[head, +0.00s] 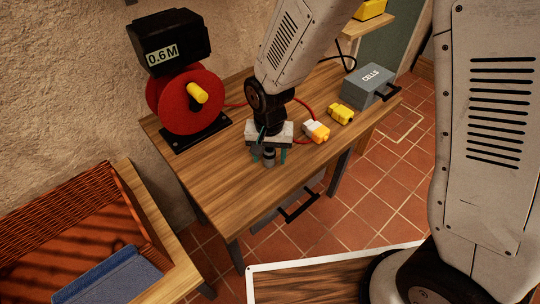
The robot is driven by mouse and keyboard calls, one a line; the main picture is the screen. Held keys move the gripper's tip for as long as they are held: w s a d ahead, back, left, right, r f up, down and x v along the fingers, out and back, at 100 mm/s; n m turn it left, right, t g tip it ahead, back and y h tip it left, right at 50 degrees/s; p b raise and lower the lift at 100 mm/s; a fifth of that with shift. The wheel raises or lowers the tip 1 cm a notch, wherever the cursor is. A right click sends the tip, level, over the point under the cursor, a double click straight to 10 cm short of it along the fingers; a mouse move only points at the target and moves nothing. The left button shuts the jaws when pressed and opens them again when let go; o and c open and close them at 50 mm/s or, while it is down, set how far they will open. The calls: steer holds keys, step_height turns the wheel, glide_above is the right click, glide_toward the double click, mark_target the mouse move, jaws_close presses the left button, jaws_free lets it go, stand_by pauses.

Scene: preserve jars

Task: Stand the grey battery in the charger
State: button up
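My gripper (268,156) points down over the front middle of the wooden table, its two teal fingers apart. A small grey cylinder (268,158), which looks like the grey battery, is upright between the fingers, with what looks like a small gap on each side. Its lower end and any contact with the table are hard to make out. I cannot pick out a charger for certain. A grey box marked CELLS (366,87) stands at the table's right end.
A red reel (188,104) with a yellow handle and a black 0.6M display (168,42) stands at the table's left. An orange-and-white connector (316,132) and a yellow one (341,113) lie right of my gripper. The table's front left is clear. A wicker basket (75,215) is at lower left.

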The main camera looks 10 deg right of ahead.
mark_target(268, 152)
steer(key=c, duration=1.1)
steer(key=shift+r, duration=0.55)
steer(key=r, duration=0.1)
steer(key=s+r, duration=0.1)
steer(key=shift+a+r, duration=0.2)
steer(key=shift+r, duration=0.1)
steer(key=s+a, duration=0.1)
steer(key=s, duration=0.3)
steer(key=s+a+r, duration=0.1)
steer(key=s+a, duration=0.1)
steer(key=s, duration=0.3)
steer(key=s+a, duration=0.2)
steer(key=s, duration=0.3)
steer(key=shift+r, duration=0.15)
